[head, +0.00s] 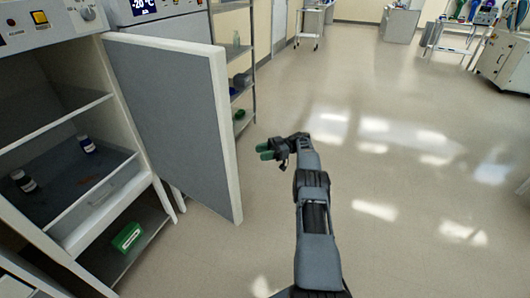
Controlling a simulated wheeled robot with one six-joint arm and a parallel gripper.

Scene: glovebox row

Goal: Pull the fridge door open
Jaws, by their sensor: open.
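The fridge door (172,115) stands wide open on the left of the head view, swung out from the cabinet. Its grey inner panel and white edge face me, and its handle is not visible. The fridge (66,188) is open at the front, with shelves inside. Two small dark bottles with white labels, one nearer (24,181) and one farther (86,144), are on a shelf. My gripper (264,151), with green fingertips, is to the right of the door's free edge, apart from it in the picture. It is open and holds nothing visible.
A green box (127,237) lies on the low shelf under the fridge. A metal rack (238,75) with small items stands behind the door. A display reading -20 °C (144,6) is on the unit behind. The floor (400,180) to the right is clear.

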